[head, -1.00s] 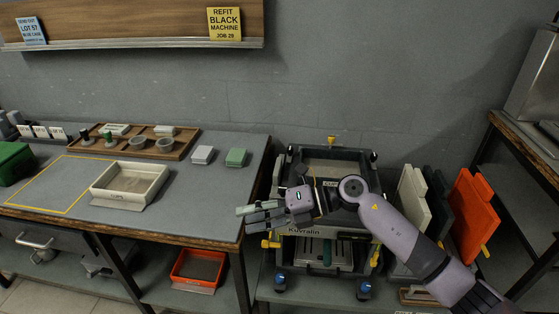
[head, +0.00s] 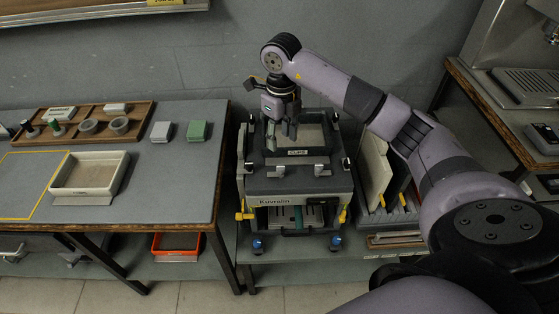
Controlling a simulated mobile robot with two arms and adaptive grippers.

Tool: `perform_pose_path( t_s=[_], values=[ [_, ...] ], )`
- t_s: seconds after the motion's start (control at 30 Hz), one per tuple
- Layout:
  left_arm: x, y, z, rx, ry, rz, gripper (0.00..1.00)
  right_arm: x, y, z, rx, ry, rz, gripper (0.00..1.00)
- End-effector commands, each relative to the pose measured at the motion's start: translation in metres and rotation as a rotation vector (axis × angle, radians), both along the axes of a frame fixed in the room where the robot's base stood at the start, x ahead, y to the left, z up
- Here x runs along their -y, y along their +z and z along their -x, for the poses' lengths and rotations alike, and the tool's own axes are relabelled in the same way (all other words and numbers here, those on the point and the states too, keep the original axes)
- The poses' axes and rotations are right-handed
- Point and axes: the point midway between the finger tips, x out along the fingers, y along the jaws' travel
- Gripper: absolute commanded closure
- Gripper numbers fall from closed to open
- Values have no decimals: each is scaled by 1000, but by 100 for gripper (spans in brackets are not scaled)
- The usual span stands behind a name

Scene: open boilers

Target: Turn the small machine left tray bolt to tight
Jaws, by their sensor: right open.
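The small machine (head: 296,185) with the label "Kuvalin" stands on a low bench in the middle of the head view. A yellow bolt or lever (head: 244,215) sticks out at its lower left front, and another yellow one (head: 343,215) sits at its lower right. My right gripper (head: 281,138) points down over the back left part of the machine's open top. It is open and empty, clear of both yellow parts. From this view I cannot tell whether its fingertips touch the machine. My left gripper is not in view.
A work table (head: 190,190) to the left bears a cream tray (head: 90,178), a wooden rack (head: 85,120) and two blocks. An orange tray (head: 177,247) sits on the shelf below. Upright panels (head: 375,170) stand close to the machine's right. Another bench (head: 500,120) is far right.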

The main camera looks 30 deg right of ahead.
Motion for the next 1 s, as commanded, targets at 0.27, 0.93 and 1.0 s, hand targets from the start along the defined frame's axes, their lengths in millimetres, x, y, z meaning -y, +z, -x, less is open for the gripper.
perform_pose_path(
  t_s=[0.27, 0.93, 1.0],
  values=[
    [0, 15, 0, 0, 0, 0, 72, -1, -61, 1, -5, -1, -3, 59],
    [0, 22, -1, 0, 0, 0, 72, -1, -111, 0, 1, 1, -2, 59],
    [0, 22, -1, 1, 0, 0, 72, -1, -111, 0, 1, 1, -2, 62]
  ],
)
